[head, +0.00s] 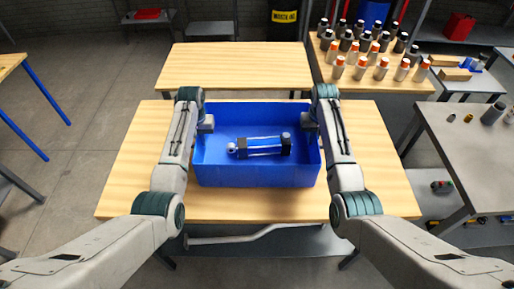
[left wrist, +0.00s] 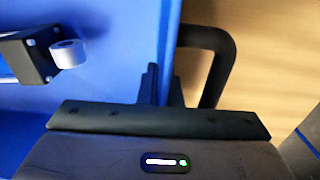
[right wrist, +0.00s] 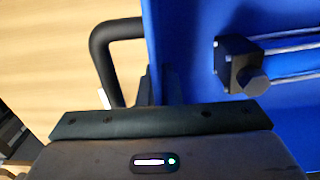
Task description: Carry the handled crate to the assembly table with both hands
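The handled crate (head: 258,174) is a blue open box on the near wooden table (head: 125,190). A cylinder-like part (head: 262,146) with dark ends lies inside it. My left gripper (head: 207,124) is at the crate's left wall. In the left wrist view its fingers (left wrist: 163,88) are close together, one on each side of the wall, beside a black handle (left wrist: 222,65). My right gripper (head: 310,123) is at the right wall. In the right wrist view its fingers (right wrist: 158,87) straddle that wall beside another black handle (right wrist: 98,50). The fingertip contacts are partly hidden.
A second wooden table (head: 235,65) stands behind, its top clear. A table with several bottles (head: 360,68) is at the back right. A grey workbench (head: 470,140) stands at the right and a blue-legged table (head: 30,95) at the left. Floor is free on the left.

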